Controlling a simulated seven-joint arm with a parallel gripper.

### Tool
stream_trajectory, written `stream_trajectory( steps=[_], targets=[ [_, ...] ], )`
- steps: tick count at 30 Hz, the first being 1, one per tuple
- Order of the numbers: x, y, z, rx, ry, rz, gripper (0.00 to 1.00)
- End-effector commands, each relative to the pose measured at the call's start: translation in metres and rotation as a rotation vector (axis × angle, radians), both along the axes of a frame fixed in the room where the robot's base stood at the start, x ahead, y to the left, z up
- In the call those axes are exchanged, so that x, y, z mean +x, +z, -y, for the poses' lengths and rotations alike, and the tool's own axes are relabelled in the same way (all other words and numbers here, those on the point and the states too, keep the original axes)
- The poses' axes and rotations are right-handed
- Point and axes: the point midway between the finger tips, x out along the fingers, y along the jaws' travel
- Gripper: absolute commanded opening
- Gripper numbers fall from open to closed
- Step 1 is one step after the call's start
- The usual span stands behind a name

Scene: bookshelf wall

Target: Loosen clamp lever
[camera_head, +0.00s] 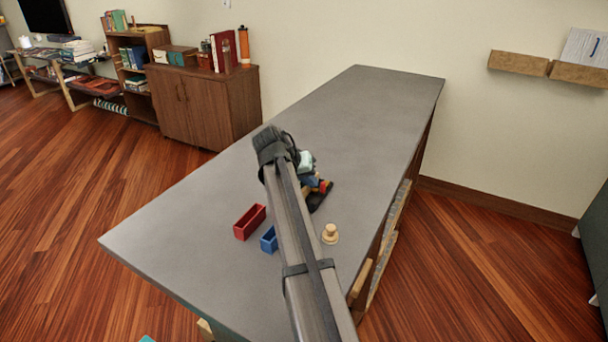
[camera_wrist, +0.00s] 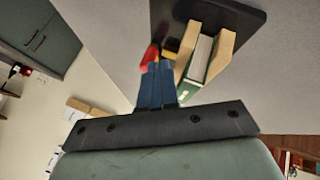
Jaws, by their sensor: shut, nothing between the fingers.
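A clamp stands on a black base plate (camera_wrist: 222,18). Its two light wooden jaws (camera_wrist: 220,54) are on either side of a green book (camera_wrist: 194,68) with pale page edges. In the head view the clamp's black base (camera_head: 321,197) is partly hidden by my arm and gripper (camera_head: 316,181).
The clamp is on a long grey table (camera_head: 350,110). A red open box (camera_head: 249,222), a blue open box (camera_head: 268,240) and a wooden knob-like piece (camera_head: 330,234) stand nearer, close to my arm. The table's far end and left side are clear.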

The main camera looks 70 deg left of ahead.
Motion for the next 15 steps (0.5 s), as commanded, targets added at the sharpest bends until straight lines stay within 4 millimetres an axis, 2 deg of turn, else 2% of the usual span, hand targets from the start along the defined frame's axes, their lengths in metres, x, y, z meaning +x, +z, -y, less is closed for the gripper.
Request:
stream_trajectory(
  steps=[5,15],
  targets=[
    [0.0052,-0.0077,-0.0016,-0.001,0.000,0.000,0.00],
    [0.0055,-0.0082,-0.0019,-0.001,0.000,0.000,0.00]
  ],
)
